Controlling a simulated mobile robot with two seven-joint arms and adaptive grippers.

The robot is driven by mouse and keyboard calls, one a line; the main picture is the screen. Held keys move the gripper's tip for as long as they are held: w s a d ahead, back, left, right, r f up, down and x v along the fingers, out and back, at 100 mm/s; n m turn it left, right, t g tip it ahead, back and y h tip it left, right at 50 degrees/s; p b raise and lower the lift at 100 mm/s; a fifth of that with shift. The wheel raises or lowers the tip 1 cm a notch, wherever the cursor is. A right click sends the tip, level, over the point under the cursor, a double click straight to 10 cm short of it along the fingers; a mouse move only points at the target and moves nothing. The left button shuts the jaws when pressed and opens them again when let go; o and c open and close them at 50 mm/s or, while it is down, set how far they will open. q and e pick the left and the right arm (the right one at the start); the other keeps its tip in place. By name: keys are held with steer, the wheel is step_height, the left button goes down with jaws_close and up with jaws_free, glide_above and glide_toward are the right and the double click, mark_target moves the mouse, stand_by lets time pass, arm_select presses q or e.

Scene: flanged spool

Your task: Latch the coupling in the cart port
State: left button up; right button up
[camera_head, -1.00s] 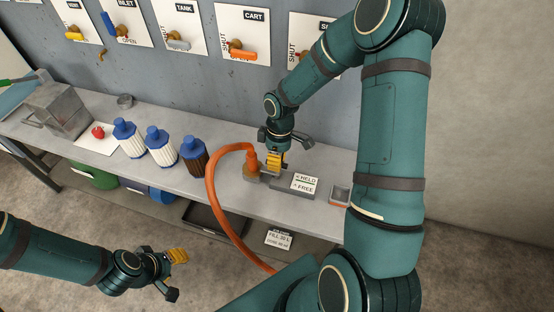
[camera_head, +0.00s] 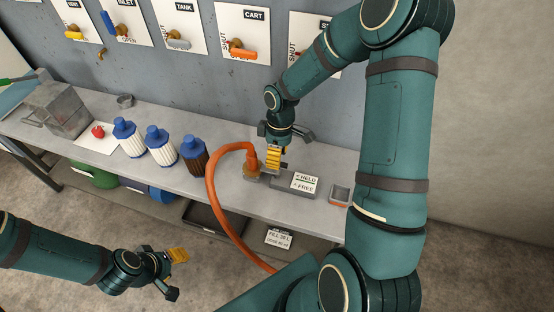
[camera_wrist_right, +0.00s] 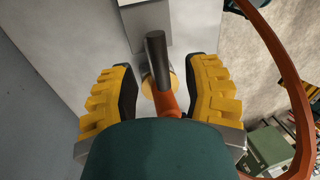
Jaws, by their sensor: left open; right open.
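The orange hose (camera_head: 213,190) ends in a coupling (camera_head: 252,166) with a brass-coloured base on the bench. A grey block with a HELD/FREE label (camera_head: 304,184) lies beside it to the right. My right gripper (camera_head: 273,157) is just right of the coupling in the head view. In the right wrist view my right gripper (camera_wrist_right: 160,100) is open, with its yellow pads apart. A dark, round-ended lever (camera_wrist_right: 156,58) and an orange part (camera_wrist_right: 167,104) show between the pads. Whether a pad touches them is unclear. My left gripper (camera_head: 176,255) is open and empty, low at the left.
Three blue-capped filters (camera_head: 159,142), a red item (camera_head: 98,131) on white paper and a metal box (camera_head: 62,108) stand along the bench to the left. A small tray (camera_head: 340,194) sits at the right. The CART valve panel (camera_head: 243,28) is on the wall behind.

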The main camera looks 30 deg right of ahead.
step_height(320, 180, up, 10)
steer(key=w+d, duration=0.1)
steer(key=shift+d, duration=0.25)
steer(key=shift+w, duration=0.1)
stand_by(0.3)
